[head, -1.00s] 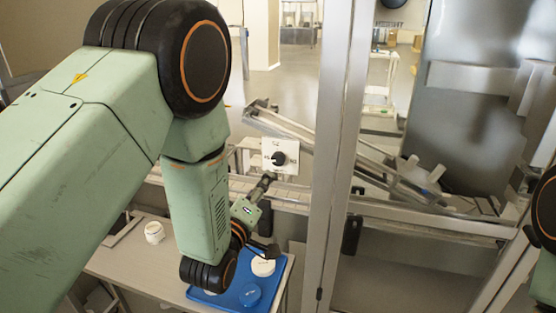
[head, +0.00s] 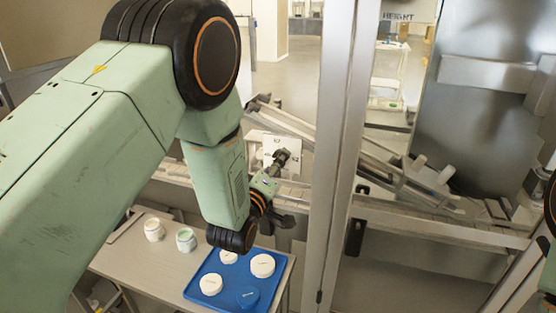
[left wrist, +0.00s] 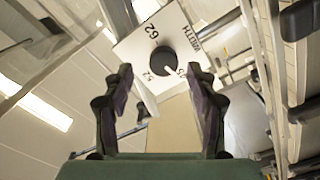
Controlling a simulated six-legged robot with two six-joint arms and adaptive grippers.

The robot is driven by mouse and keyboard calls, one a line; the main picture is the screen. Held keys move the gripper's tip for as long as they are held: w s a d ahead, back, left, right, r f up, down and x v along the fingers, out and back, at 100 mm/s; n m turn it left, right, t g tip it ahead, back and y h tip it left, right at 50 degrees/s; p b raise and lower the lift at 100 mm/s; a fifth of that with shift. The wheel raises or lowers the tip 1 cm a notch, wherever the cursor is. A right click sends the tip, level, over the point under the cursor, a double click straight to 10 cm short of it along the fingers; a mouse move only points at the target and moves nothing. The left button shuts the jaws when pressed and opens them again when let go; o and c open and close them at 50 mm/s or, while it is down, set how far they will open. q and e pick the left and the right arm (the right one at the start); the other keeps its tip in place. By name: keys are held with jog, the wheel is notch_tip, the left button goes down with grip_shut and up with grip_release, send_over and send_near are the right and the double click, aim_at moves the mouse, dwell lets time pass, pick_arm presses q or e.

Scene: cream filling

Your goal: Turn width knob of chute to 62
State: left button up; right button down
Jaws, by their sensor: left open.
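The width knob (left wrist: 162,60) is a round black dial on a white square plate (left wrist: 136,47). In the left wrist view the plate reads WIDTH, with 62 at the top, 52 at the lower left and a partly hidden number at the lower right. The knob's pointer is too small to read surely. My left gripper (left wrist: 160,72) is open, its two fingers on either side of the knob in the picture; I cannot tell whether they touch it. My right gripper is out of view.
A metal chute (head: 375,160) slopes down to the right behind the plate. An upright frame post (head: 336,150) stands just right of my left gripper. Below, a table (head: 150,262) holds a blue tray (head: 200,289) with several white lids and two jars (head: 154,230) beside it.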

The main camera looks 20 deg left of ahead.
pick_arm(q)
jog(key=shift+w, duration=1)
jog(key=shift+w+a+f, duration=0.25)
jog(key=shift+w+f, duration=0.1)
jog(key=shift+w, duration=0.1)
jog(key=c, duration=0.5)
jog(key=shift+s+d+r, duration=0.1)
jog(key=shift+s+d, duration=0.05)
jog(key=shift+s, duration=0.05)
jog(key=c, duration=0.7)
